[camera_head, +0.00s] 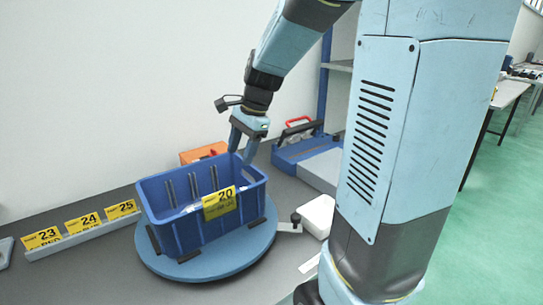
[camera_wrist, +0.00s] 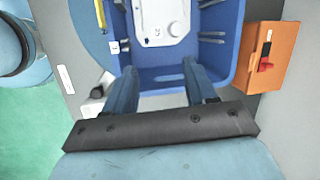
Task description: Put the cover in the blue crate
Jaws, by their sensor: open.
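The blue crate (camera_head: 187,225) stands on a round blue turntable (camera_head: 243,252) on the grey bench, with a yellow tag marked 20 on its front. In the wrist view the crate (camera_wrist: 220,72) fills the top middle. My gripper (camera_head: 243,150) is above the back right side of the crate. In the wrist view my gripper (camera_wrist: 157,75) has its fingers apart with nothing between them, near the crate's wall.
An orange box (camera_wrist: 265,55) stands close beside the crate. A blue fixture with a red handle (camera_head: 300,140) is behind right. A white container (camera_head: 318,215) sits right of the turntable.

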